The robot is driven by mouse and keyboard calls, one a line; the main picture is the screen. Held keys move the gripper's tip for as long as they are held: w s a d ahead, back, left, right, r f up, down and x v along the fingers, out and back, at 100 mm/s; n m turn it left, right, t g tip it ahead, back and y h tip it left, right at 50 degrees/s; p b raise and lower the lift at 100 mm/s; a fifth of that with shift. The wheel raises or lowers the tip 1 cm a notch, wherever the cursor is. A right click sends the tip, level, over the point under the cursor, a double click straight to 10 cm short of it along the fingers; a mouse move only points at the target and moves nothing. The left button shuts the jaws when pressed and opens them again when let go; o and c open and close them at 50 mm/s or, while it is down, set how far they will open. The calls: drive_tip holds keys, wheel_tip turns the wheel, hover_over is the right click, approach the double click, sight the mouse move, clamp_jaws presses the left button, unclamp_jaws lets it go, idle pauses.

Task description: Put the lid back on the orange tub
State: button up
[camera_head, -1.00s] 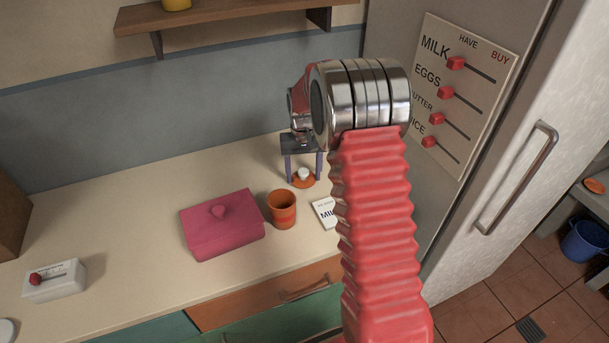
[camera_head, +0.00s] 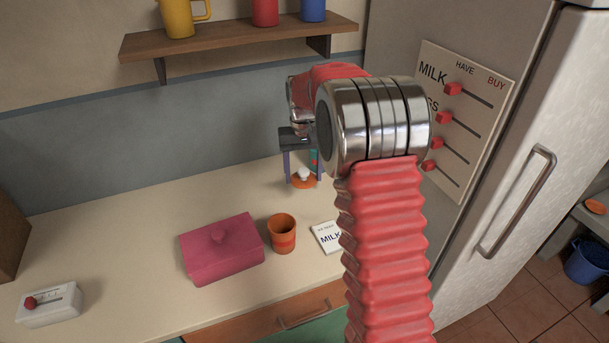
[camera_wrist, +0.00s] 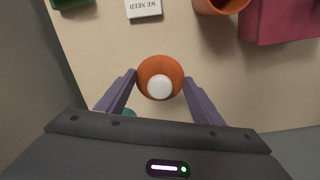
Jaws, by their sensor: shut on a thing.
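The lid (camera_head: 296,185) is a small orange disc with a white knob. My gripper (camera_head: 303,178) is shut on it, a finger at each side, behind and slightly right of the tub in the head view. In the wrist view the lid (camera_wrist: 148,72) lies between the purple fingers of my gripper (camera_wrist: 160,82). It appears held above the counter, though the gap below is hard to judge. The orange tub (camera_head: 282,236) stands upright and open on the counter, with a band around it. Part of the tub (camera_wrist: 220,6) shows at the wrist view's top edge.
A pink lidded box (camera_head: 222,255) stands close left of the tub. A white milk note card (camera_head: 326,237) lies to its right. A white box with a red slider (camera_head: 48,305) sits at far left. The shelf (camera_head: 235,38) is above, and the fridge (camera_head: 500,190) stands right.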

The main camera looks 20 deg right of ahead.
idle(0.3)
drive_tip(key=a+r+n, duration=0.2)
drive_tip(key=a+n, duration=0.1)
drive_tip(key=a, duration=0.9)
drive_tip(key=shift+s+a, duration=0.2)
drive_tip(key=shift+s, duration=0.2)
drive_tip(key=shift+s, duration=0.1)
